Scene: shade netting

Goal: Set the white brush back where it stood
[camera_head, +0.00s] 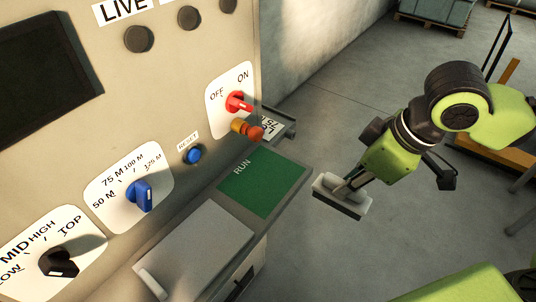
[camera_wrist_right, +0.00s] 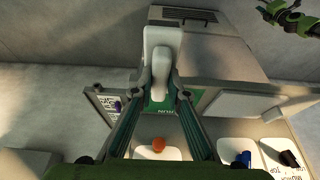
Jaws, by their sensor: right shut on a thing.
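The white brush (camera_head: 341,199) is held in my right gripper (camera_head: 347,188), to the right of the green RUN patch and clear of the ledge in the head view. In the right wrist view the brush (camera_wrist_right: 160,58) shows as a pale block with a rounded handle between the two fingertips. My right gripper is shut on it. The green RUN patch (camera_head: 262,183) is bare; in the wrist view it is partly hidden behind the brush and fingers. A green and black part of mine (camera_wrist_right: 290,16) shows at the top right of the wrist view, too small to read its jaws.
The control panel (camera_head: 135,95) stands on the left, with a red switch (camera_head: 238,102), an orange knob (camera_head: 247,130) and blue and black dials sticking out. A grey lidded box (camera_head: 200,245) is beside the green patch. A small labelled tray (camera_head: 278,124) is behind.

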